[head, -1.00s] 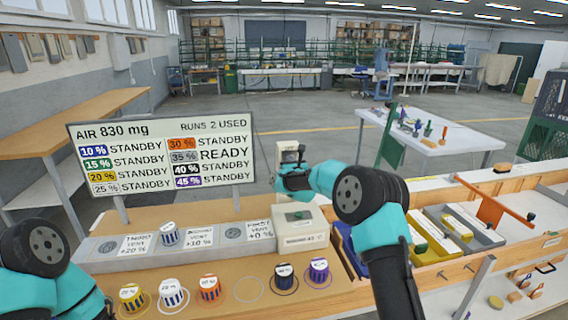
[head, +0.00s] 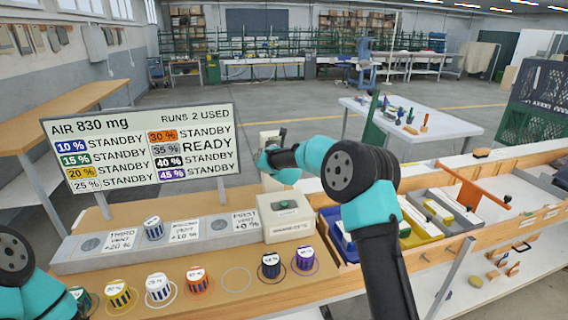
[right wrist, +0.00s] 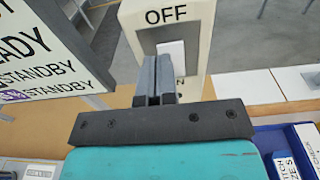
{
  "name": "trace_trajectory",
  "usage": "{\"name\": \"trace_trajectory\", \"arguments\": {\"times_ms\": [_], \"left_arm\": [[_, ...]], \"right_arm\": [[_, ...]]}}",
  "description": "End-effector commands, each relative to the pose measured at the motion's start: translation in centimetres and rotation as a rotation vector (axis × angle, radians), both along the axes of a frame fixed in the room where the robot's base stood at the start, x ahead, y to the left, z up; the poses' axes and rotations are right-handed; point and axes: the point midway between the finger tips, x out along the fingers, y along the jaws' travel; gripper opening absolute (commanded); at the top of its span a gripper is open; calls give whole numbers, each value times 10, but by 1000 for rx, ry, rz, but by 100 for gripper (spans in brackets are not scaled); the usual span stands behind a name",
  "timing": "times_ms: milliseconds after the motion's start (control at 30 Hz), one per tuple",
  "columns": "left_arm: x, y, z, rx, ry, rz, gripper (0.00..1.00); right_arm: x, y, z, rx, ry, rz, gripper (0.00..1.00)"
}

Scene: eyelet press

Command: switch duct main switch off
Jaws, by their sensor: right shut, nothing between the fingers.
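The duct main switch is a pale upright box (right wrist: 195,20) in the right wrist view, marked OFF at the top. A white rocker (right wrist: 171,54) sits in its grey recess, and a lower label is mostly hidden behind my fingers. The box also shows in the head view (head: 269,136), partly behind my right gripper (head: 265,159). My right gripper (right wrist: 158,68) is shut and empty, its tips in front of the rocker's lower left. I cannot tell if they touch it. Of my left arm only links show at the lower left; its gripper is out of view.
A display board (head: 140,145) reads READY for 35 % and STANDBY for the others. A cream box with a green button (head: 288,222) stands nearer than the switch. Several striped cups (head: 197,281) line the bench front. Coloured bins (head: 420,228) lie right of my right arm.

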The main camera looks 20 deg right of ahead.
Motion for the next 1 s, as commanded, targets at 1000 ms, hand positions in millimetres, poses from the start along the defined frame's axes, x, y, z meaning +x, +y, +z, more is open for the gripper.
{"name": "trace_trajectory", "arguments": {"times_ms": [1000], "left_arm": [[0, 0, 0, 0, 0, -1, 0]], "right_arm": [[-120, 15, 8, 3, 8, 13, 0]]}}
